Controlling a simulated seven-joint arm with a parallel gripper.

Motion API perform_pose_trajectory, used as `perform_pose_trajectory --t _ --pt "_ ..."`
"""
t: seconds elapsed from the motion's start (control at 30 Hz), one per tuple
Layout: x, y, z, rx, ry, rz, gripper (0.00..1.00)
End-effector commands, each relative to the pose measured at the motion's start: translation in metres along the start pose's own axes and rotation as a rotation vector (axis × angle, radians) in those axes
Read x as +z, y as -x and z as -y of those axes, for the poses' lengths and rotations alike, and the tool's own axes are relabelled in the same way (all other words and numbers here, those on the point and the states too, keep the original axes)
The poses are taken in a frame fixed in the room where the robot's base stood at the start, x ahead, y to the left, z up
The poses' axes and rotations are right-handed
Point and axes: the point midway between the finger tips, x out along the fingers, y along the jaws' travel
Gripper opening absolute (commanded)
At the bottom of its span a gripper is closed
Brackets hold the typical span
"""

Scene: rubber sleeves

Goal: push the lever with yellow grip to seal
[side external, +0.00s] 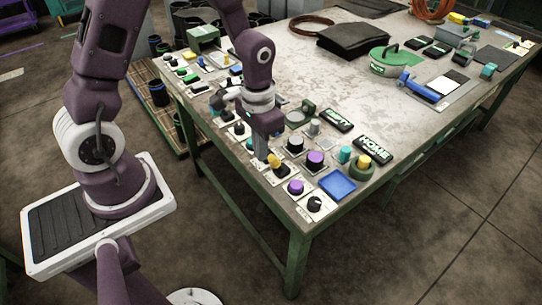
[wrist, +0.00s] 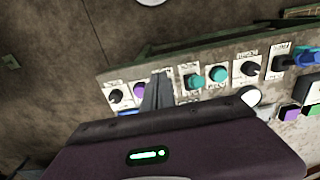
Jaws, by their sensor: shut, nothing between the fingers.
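A lever with a yellow grip (side external: 273,160) stands on a pale plate at the near edge of the table in the side external view. My gripper (side external: 261,153) points down right beside the grip, on its left; I cannot tell whether they touch. In the wrist view my gripper's fingers (wrist: 157,92) are together with nothing between them. The yellow grip does not show in the wrist view. Its plate's label is too small to read.
A purple knob (side external: 296,187), a black dial (side external: 315,204) and a blue tray (side external: 337,185) lie to the right. A grey knob (side external: 295,144) and another purple knob (side external: 316,159) stand behind. Teal knobs (wrist: 217,74) line the edge. The table's middle (side external: 285,65) is mostly clear.

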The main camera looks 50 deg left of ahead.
Motion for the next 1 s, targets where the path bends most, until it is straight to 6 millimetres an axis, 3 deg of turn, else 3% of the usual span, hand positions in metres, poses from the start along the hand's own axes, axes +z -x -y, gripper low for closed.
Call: perform_pose_trajectory --t 0.7,1.0 --pt "0.001 -0.043 0.000 0.000 0.000 0.002 0.00" --pt "0.000 -0.047 0.000 0.000 0.000 0.000 0.00"
